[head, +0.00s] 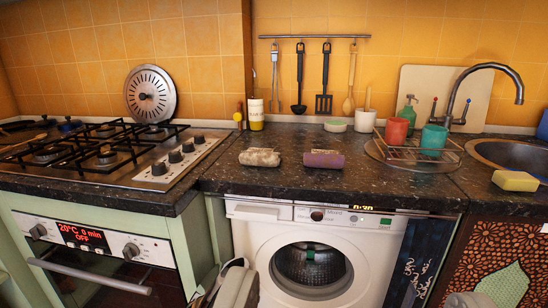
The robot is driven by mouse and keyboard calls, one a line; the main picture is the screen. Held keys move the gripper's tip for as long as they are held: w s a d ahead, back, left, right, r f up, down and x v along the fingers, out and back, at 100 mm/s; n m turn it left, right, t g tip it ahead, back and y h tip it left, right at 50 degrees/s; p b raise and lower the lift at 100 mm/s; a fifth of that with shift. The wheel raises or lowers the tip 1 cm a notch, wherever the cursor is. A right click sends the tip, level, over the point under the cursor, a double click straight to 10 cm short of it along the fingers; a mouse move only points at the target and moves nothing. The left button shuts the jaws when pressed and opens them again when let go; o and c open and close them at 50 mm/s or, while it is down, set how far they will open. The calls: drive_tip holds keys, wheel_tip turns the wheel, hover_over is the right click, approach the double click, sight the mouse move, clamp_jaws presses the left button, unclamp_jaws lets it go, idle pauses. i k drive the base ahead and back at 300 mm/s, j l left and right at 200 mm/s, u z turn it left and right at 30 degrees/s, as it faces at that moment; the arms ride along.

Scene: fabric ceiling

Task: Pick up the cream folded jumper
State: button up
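The cream folded jumper (260,157) lies as a small, mottled bundle on the dark speckled worktop (235,184), above the left part of the washing machine. A purple folded bundle (323,159) lies to its right, with a gap between them. My gripper (352,291) shows only in part at the bottom edge, with one pale finger at lower left and a bit of the other at lower right. The fingers are wide apart with nothing seen between them. They are in front of the washing machine, away from the jumper.
A gas hob (100,145) is at left, above an oven (95,255). A wire rack (415,152) holds a red cup (396,131) and a teal cup (433,140). A yellow sponge (516,181) lies near the sink (510,155). The worktop in front of the bundles is clear.

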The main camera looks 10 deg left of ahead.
sight(264, 156)
drive_tip(key=i+z, duration=0.25)
drive_tip(key=i, duration=0.35)
drive_tip(key=i+j+z, duration=0.2)
drive_tip(key=i, duration=0.4)
